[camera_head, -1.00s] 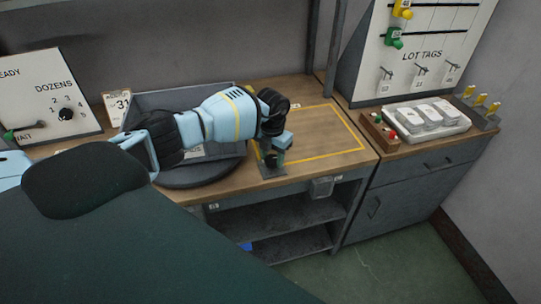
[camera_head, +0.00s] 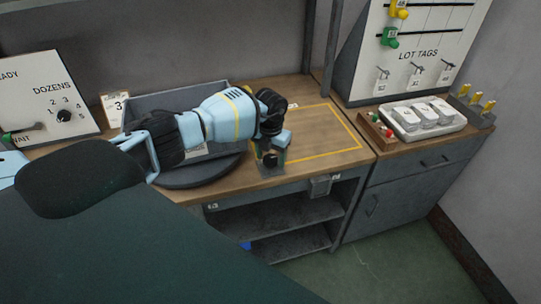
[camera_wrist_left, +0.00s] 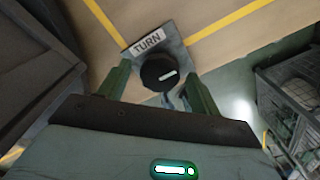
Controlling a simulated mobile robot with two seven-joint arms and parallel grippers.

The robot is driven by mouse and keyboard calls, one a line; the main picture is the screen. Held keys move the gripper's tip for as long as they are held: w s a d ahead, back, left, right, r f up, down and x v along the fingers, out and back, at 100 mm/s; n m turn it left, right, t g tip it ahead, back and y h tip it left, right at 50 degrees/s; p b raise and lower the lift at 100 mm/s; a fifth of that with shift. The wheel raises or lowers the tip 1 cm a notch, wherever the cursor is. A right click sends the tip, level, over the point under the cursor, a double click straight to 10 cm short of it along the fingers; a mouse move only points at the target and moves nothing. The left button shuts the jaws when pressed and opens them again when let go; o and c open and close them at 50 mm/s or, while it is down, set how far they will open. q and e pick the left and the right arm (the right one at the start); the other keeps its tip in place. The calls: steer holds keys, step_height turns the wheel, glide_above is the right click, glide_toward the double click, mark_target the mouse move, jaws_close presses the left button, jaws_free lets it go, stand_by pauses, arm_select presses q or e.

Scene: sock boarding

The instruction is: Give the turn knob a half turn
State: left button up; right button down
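The turn knob (camera_wrist_left: 158,74) is a round black knob with a white pointer mark, on a grey plate (camera_wrist_left: 178,45) labelled TURN. In the head view the knob (camera_head: 270,159) stands at the front edge of the wooden bench. My left gripper (camera_wrist_left: 158,92) is open, its two green fingers apart on either side of the knob in the wrist view. I see no clear contact, and how far the fingertips reach along the knob is hard to tell. In the head view the left gripper (camera_head: 272,148) is just above the knob. My right gripper is not in view.
A grey bin (camera_head: 150,108) on a dark round base (camera_head: 205,174) sits left of the knob, under my left arm. A yellow outline (camera_head: 350,128) marks bare bench to the right. A DOZENS dial panel (camera_head: 38,98) stands left; a white tray (camera_head: 456,126) lies right.

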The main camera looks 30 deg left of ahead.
mark_target(271, 158)
arm_select(q)
steer(key=shift+r+p, duration=0.3)
steer(key=shift+r, duration=3.65)
steer(key=shift+f, duration=0.1)
